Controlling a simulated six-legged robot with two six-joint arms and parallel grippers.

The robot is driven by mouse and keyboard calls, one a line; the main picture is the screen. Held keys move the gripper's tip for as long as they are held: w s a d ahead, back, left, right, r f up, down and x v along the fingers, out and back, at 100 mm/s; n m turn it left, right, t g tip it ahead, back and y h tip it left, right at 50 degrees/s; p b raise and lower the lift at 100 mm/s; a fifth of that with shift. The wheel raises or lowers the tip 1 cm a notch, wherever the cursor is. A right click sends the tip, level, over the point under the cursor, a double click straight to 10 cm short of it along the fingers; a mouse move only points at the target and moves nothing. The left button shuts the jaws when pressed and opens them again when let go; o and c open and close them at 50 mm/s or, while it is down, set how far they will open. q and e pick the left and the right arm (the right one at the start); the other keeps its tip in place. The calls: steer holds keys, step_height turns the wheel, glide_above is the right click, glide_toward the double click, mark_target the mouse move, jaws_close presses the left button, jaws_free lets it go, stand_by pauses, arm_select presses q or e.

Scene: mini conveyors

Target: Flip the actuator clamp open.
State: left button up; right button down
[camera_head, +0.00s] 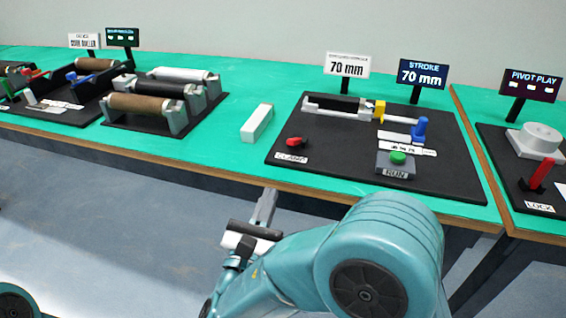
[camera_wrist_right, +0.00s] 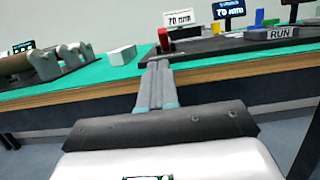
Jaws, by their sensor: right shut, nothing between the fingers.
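The red clamp lever (camera_head: 296,142) lies low at the front left of the black actuator board (camera_head: 340,169), behind the CLAMP label (camera_head: 291,158). A red piece, seemingly this lever, shows in the right wrist view (camera_wrist_right: 163,39), just beyond the fingertips. The actuator (camera_head: 338,104) has a black body and a yellow block (camera_head: 379,108) on its rod. My right gripper (camera_head: 269,194) is shut and empty, in front of the table edge and apart from the lever. Its closed fingers also show in the right wrist view (camera_wrist_right: 158,66). My left gripper is out of view.
A green button on the RUN box (camera_head: 395,170) and a blue post (camera_head: 420,130) stand right of the lever. A white block (camera_head: 257,123) lies left of the board. Two signs read 70 mm.

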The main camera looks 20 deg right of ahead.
mark_target(289, 145)
steer(key=x, duration=1)
steer(key=shift+b, duration=0.35)
steer(key=shift+w+d+r+g+y+p, duration=0.1)
steer(key=shift+r+g+y+p, duration=0.45)
steer(key=shift+p, duration=1.1)
steer(key=r+g+y+p, duration=0.1)
steer(key=r+p, duration=0.1)
steer(key=p, duration=0.2)
steer(key=w+d+r+g+y+p, duration=0.1)
steer(key=g+p, duration=0.1)
steer(key=p, duration=0.3)
steer(key=w+r+g+y+p, duration=0.1)
steer(key=r+p, duration=0.1)
steer(key=p, duration=0.3)
steer(key=shift+d+r+g, duration=0.2)
steer(key=shift+r+g, duration=0.15)
steer(key=g+p, duration=0.1)
steer(key=p, duration=0.2)
steer(key=w+d+r+g+y+p, duration=0.1)
steer(key=p, duration=0.2)
steer(key=w+g+y+p, duration=0.1)
steer(key=p, duration=0.3)
steer(key=shift+d+r, duration=0.15)
steer(key=shift+r, duration=0.1)
steer(key=shift+f, duration=0.6)
steer(key=shift+b, duration=0.3)
steer(key=shift+r, duration=0.1)
steer(key=shift+r+p, duration=0.55)
steer(key=shift+r, duration=0.2)
